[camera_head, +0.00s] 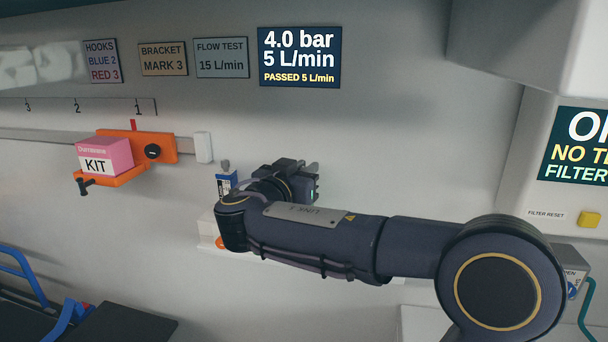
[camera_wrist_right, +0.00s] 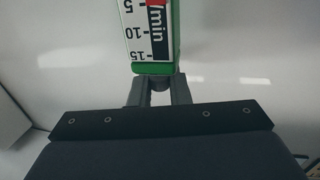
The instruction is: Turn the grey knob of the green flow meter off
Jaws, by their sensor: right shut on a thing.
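In the head view my right gripper (camera_head: 297,180) is against the wall and my arm covers most of the meter. The knob's turn angle cannot be seen. My left gripper is not in view.
A wall display (camera_head: 299,57) reads 4.0 bar, 5 L/min, PASSED 5 L/min. A sign (camera_head: 221,58) reads FLOW TEST 15 L/min. A pink kit box (camera_head: 105,153) sits on an orange bracket (camera_head: 158,138) at left. A blue-and-white item (camera_head: 226,183) stands close left of my gripper.

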